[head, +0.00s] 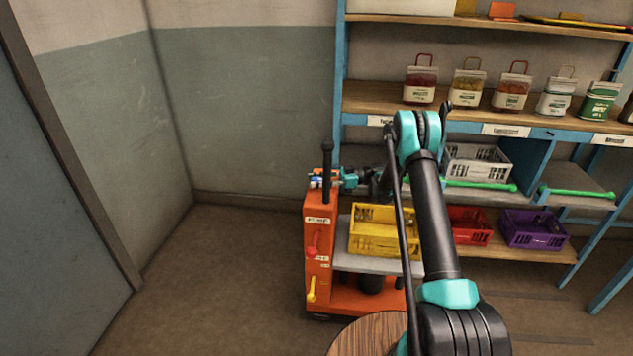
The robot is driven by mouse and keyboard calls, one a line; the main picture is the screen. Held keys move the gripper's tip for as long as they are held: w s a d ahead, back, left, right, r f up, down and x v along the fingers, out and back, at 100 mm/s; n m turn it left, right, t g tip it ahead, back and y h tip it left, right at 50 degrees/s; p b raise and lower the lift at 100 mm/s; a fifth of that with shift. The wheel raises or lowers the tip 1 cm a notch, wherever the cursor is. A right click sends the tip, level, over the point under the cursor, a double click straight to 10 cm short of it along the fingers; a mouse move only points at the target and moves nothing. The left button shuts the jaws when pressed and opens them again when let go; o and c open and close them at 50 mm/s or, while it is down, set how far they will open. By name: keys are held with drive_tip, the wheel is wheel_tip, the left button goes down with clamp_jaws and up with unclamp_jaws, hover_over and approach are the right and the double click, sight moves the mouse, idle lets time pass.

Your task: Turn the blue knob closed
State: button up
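An orange cart (319,260) stands left of the shelf unit, with a black upright post at its top. A small blue part (314,183) shows at the top of the cart's front panel, beside small red and white bits; it may be the blue knob, but it is too small to tell how it is turned. My gripper (335,179), teal and black, is at the cart's top, just right of the blue part. I cannot tell whether it touches it, and its fingers are too small to read as open or shut.
The cart's panel also bears a red handle (313,246) and a yellow handle (311,289). A yellow crate (385,244) sits on the cart side. Red (470,224) and purple (533,230) crates are on the low shelf. The floor left of the cart is clear.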

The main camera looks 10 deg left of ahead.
drive_tip(key=c, duration=0.6)
drive_tip(key=shift+m+t, duration=0.4)
drive_tip(key=shift+t, duration=0.2)
drive_tip(key=m+t, duration=0.3)
drive_tip(key=t, duration=0.2)
drive_tip(key=shift+s+y, duration=0.1)
drive_tip(key=shift+y, duration=0.2)
drive_tip(key=shift+m+t+h, duration=0.7)
drive_tip(key=shift+m+t, duration=1.1)
drive_tip(key=shift+t, duration=1.1)
drive_tip(key=shift+w, duration=0.2)
drive_tip(key=o, duration=1.2)
